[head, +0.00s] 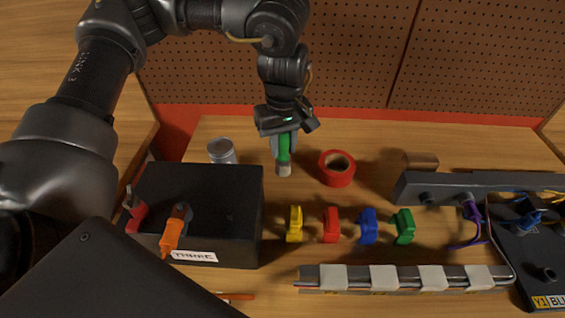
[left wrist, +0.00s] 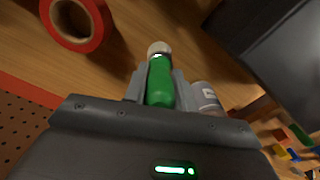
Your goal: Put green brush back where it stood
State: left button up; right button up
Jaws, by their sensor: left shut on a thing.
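The green brush (head: 284,150) has a green handle and a pale tip that points down. My left gripper (head: 284,138) is shut on its green handle. The brush hangs roughly upright over the back of the table, between a grey can and a red tape roll. In the left wrist view the green brush (left wrist: 160,80) sits between the two fingers (left wrist: 160,88), pale end outward. I cannot tell whether its tip touches the table. A black box (head: 215,200) with a white label holds an orange-handled tool (head: 173,232) and a red-handled tool (head: 136,212). My right gripper is not in view.
The grey can (head: 221,151) stands behind the box, and the red tape roll (head: 336,168) lies right of the brush. Yellow (head: 295,224), red (head: 331,225), blue (head: 368,226) and green (head: 404,226) clips stand in a row. A grey rail (head: 400,278) lies in front.

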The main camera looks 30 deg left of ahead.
aim_at(283, 160)
pick_arm(q)
jog(key=shift+f, duration=2.5)
jog(key=shift+s, duration=0.1)
jog(key=shift+f, duration=0.1)
jog(key=o, duration=1)
notch_tip(283, 160, up, 12)
jog(key=shift+r, duration=0.2)
